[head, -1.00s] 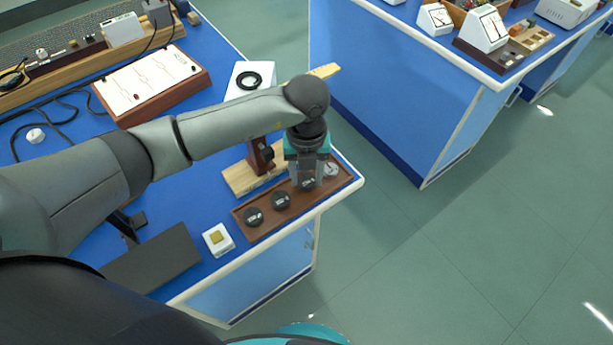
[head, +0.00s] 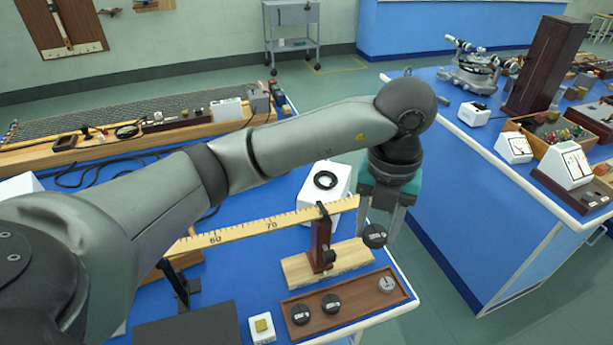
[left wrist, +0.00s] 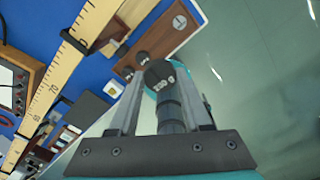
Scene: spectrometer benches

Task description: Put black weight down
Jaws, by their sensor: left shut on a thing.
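My left gripper (head: 382,226) is shut on a black weight (head: 374,237), held in the air above and beyond the right end of the brown wooden tray (head: 358,305). In the left wrist view the black weight (left wrist: 160,76) sits between the two fingers. Two black weights, one on the left (head: 300,314) and one nearer the middle (head: 331,303), lie in the tray. A silver weight (head: 387,284) lies at the tray's right end. My right gripper is not in view.
A yellow metre rule (head: 285,219) runs above the table beside a dark red clamp post (head: 321,245) on a wooden base (head: 298,270). A white block with a black ring (head: 325,181) stands behind. A small white scale (head: 262,328) sits left of the tray. Floor lies to the right.

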